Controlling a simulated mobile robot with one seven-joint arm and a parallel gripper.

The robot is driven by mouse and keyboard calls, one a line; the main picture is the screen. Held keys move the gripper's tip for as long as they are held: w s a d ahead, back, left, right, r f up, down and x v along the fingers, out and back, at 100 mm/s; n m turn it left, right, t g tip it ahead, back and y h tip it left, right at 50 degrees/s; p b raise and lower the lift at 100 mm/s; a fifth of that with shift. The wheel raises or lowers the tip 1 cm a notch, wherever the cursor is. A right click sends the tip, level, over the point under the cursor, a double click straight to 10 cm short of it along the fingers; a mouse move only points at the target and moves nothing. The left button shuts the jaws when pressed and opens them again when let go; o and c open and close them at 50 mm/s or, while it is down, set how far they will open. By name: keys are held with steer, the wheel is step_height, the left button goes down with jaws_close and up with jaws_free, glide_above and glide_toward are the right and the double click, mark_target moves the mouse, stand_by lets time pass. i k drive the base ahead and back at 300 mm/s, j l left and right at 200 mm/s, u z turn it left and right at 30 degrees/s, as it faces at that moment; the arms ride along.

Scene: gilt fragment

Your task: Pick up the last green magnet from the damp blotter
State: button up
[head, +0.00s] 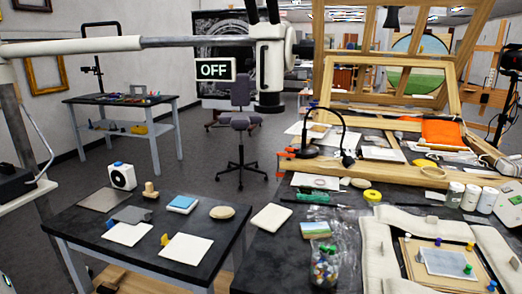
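At the lower right, a pale grey sheet (440,264) lies on a beige board (424,279), framed by padded cream rolls. I cannot tell which of these layers is the damp blotter. A green magnet (467,269) stands upright near the right end of the grey sheet. A blue magnet (438,241) and a yellow magnet (470,246) stand along its far edge. My gripper is not in view.
A clear bag of colourful pieces (324,266) stands left of the padded rolls. White jars (470,197) stand behind them. A black desk lamp (320,135) and wooden easel frame are farther back.

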mark_target(468, 270)
steer(key=z, duration=1.2)
steer(key=j+z, duration=0.15)
steer(key=j, duration=0.45)
steer(key=k+j+z, duration=0.15)
steer(key=j, duration=0.4)
